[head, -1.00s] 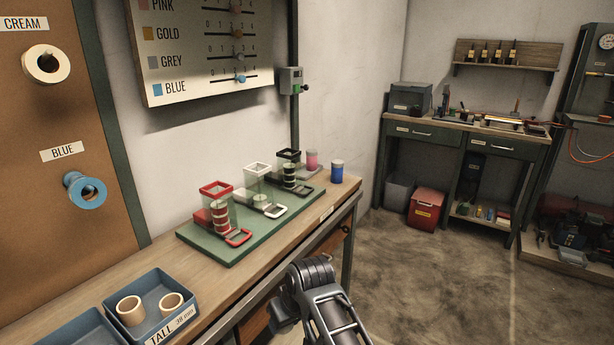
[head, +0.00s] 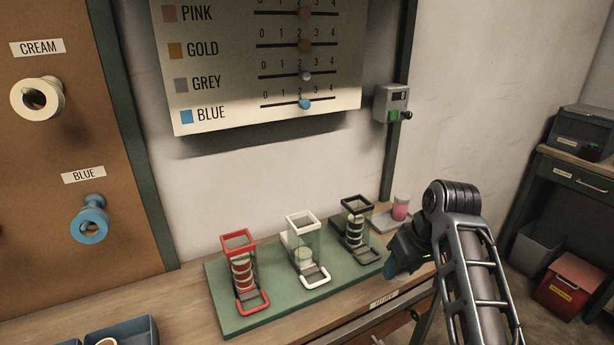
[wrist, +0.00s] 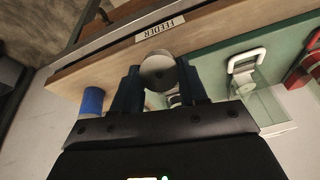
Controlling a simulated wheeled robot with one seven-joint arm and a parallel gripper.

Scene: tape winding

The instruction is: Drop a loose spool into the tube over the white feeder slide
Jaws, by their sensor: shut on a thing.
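The white feeder slide (head: 315,280) sits in the middle of the green board, under a clear tube with a white rim (head: 302,218). A pale spool shows inside the tube's lower part. The white slide also shows in the wrist view (wrist: 246,60), right of my gripper. My gripper (head: 398,264) is at the bench's right end, right of the black feeder and apart from the white tube. In the wrist view my gripper (wrist: 158,88) is shut on a pale grey round spool (wrist: 158,70), face towards the camera. The head view does not show the held spool clearly.
The red feeder (head: 240,240) stands left of the white one and the black feeder (head: 356,205) right, both with stacked spools. A blue cylinder (wrist: 92,100) is left of my fingers. A blue tray (head: 125,330) lies front left.

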